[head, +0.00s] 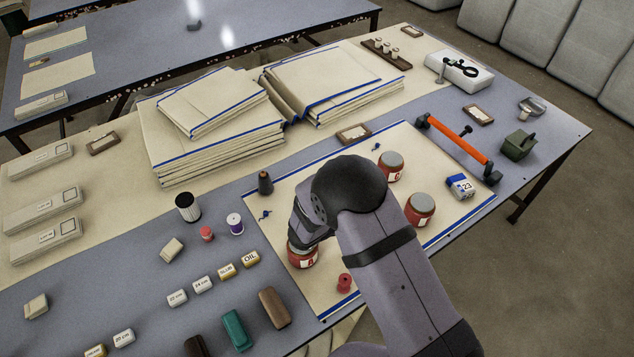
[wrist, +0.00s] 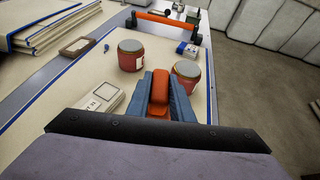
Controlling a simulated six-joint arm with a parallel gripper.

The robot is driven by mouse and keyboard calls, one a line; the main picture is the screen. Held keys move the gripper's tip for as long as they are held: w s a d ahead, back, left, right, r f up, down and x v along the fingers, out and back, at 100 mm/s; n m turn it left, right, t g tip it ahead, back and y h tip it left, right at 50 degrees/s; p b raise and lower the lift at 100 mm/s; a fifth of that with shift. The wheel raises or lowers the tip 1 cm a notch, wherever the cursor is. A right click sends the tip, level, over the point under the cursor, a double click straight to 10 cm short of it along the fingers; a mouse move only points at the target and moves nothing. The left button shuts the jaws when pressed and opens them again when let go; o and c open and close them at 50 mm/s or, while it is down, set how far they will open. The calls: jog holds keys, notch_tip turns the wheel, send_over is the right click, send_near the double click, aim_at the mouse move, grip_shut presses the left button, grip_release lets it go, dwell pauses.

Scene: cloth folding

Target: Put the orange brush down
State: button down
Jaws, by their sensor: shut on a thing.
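In the wrist view, my gripper (wrist: 158,105) is shut on the orange brush (wrist: 158,88). Only an orange block-like part of the brush shows between the blue-grey fingers; its lower end is hidden. Whether the brush touches the surface below cannot be told. In the head view, my dark arm covers the middle of the cream cloth panel (head: 285,196) with blue edges, and neither the fingertips nor the brush can be made out.
Red jars stand on the panel: one (head: 390,167) at the back, one (head: 420,209) right of my arm, one (head: 302,257) left of it. A white device (wrist: 105,96) lies left of the gripper. An orange bar (head: 457,145) lies at the right. Cloth stacks (head: 215,150) stand behind.

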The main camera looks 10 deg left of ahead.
jog(key=w+a+f+n+y+b, duration=0.1)
jog(key=w+a+b, duration=0.2)
jog(key=a, duration=0.1)
jog(key=w+a+f+n+t+y+b, duration=0.1)
jog(key=w+a+f+n+y+b, duration=0.1)
jog(key=w+a+b, duration=0.1)
jog(key=w+a+f+n+t+y+b, duration=0.1)
jog(key=w+a+f+y+b, duration=0.1)
jog(key=w+a+b, duration=0.2)
jog(key=shift+a+n, duration=0.3)
jog(key=shift+a, duration=0.5)
jog(key=w+a+r+n+y+b, duration=0.3)
jog(key=a+y+b, duration=0.1)
jog(key=a+b, duration=0.15)
jog(key=w+a+r+n+y+b, duration=0.3)
jog(key=a+n+y+b, duration=0.15)
jog(key=a, duration=0.25)
jog(key=shift+m+h, duration=0.35)
jog(key=shift+h, duration=0.1)
jog(key=shift+d+f+b, duration=0.1)
jog(key=shift+f+b, duration=2.5)
jog(key=shift+f, duration=2.5)
jog(key=shift+f, duration=0.15)
jog(key=c, duration=1.6)
grip_release()
jog(key=shift+o, duration=0.2)
jog(key=shift+r, duration=0.2)
